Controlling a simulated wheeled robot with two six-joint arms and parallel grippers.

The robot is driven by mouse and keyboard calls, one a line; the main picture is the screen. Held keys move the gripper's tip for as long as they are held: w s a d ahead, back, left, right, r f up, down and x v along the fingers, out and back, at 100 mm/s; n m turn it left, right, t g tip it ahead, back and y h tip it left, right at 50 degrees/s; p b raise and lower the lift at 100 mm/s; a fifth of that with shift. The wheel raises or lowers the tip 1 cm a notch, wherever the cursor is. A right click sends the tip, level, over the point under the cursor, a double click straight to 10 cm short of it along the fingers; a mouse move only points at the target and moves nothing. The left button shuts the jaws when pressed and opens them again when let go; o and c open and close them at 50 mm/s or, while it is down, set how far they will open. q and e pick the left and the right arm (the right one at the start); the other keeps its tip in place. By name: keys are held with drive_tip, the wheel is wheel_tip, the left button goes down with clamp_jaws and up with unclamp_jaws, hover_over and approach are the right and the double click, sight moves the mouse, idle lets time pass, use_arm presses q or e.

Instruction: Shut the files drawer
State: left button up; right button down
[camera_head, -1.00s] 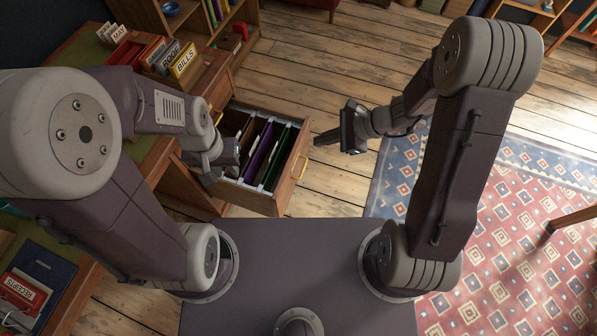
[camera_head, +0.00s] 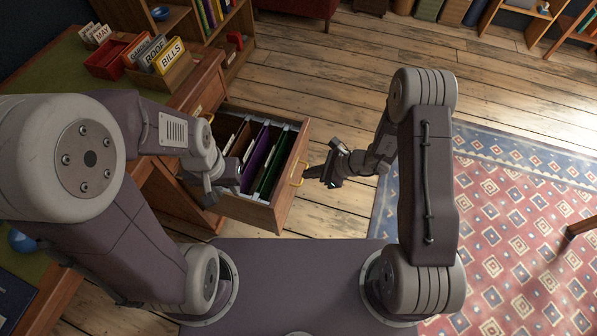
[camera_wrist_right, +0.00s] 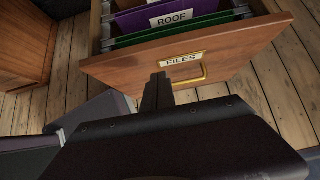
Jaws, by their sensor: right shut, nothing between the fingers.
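The files drawer (camera_head: 290,184) is pulled out from the wooden desk, with hanging folders (camera_head: 262,158) inside. In the right wrist view its wooden front (camera_wrist_right: 228,50) bears a "FILES" label (camera_wrist_right: 184,59) above a brass handle (camera_wrist_right: 190,81). My right gripper (camera_head: 309,174) is shut and empty, its tips close in front of the drawer front beside the handle. In the right wrist view its fingers (camera_wrist_right: 157,84) point at the front just left of the handle; I cannot tell whether they touch. My left gripper (camera_head: 226,186) is at the drawer's near side, partly hidden; its fingers are unclear.
The desk (camera_head: 206,84) carries a red tray (camera_head: 106,61) and a card box labelled "BILLS" (camera_head: 172,76). A bookshelf stands behind. Bare wood floor (camera_head: 345,85) lies beyond the drawer, and a patterned rug (camera_head: 505,220) lies to the right.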

sight(290, 172)
use_arm(q)
drive_tip(key=shift+f, duration=0.2)
use_arm(e)
drive_tip(key=shift+w+a+r, duration=0.1)
drive_tip(key=shift+w+a, duration=0.2)
drive_tip(key=shift+a, duration=0.65)
drive_tip(key=shift+w+a, duration=0.3)
drive_tip(key=shift+a, duration=0.6)
drive_tip(key=shift+a, duration=0.1)
